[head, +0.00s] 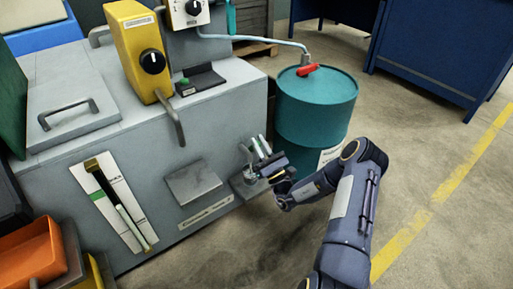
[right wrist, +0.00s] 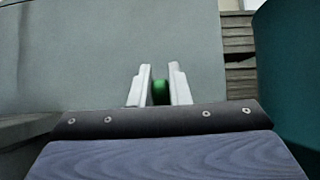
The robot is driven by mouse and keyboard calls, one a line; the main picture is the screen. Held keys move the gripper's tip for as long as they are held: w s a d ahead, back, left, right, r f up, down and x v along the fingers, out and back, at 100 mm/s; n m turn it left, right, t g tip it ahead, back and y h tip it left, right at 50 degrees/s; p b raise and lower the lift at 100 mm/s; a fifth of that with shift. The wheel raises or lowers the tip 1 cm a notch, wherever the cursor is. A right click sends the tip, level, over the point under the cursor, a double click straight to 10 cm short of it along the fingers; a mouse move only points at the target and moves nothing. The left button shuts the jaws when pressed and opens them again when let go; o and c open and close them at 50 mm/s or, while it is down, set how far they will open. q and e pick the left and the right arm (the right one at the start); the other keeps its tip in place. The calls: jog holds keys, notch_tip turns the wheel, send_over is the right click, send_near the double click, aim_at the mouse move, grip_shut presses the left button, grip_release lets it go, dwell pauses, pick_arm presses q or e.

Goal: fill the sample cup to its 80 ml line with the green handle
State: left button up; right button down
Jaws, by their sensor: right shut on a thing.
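The green handle (right wrist: 160,92) shows between the two pale fingers of my right gripper (right wrist: 160,86) in the right wrist view. The gripper is shut on it. In the head view my right gripper (head: 261,146) is at the right end of the grey machine's front, above a small ledge (head: 243,189). A thin bent spout (head: 243,151) is just left of the fingers. A small cup-like shape stands on the ledge under the gripper. Its 80 ml line and fill level cannot be made out. My left gripper is out of view.
The grey machine (head: 226,140) has a yellow unit with a black knob (head: 152,62) on top. A teal drum (head: 316,110) with a red tap (head: 307,70) stands close behind my right gripper. Orange bins (head: 30,255) are at lower left. The floor at right is clear.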

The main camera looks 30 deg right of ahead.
jog(key=shift+s+f+t+b, duration=0.65)
jog(key=shift+f+t+b, duration=0.05)
jog(key=shift+t, duration=0.6)
jog(key=c, duration=1.4)
grip_release()
jog(key=shift+o, duration=0.2)
jog(key=p+v, duration=0.2)
jog(key=v, duration=0.5)
jog(key=shift+s+f, duration=0.25)
jog(key=shift+f, duration=0.05)
jog(key=shift+d, duration=0.1)
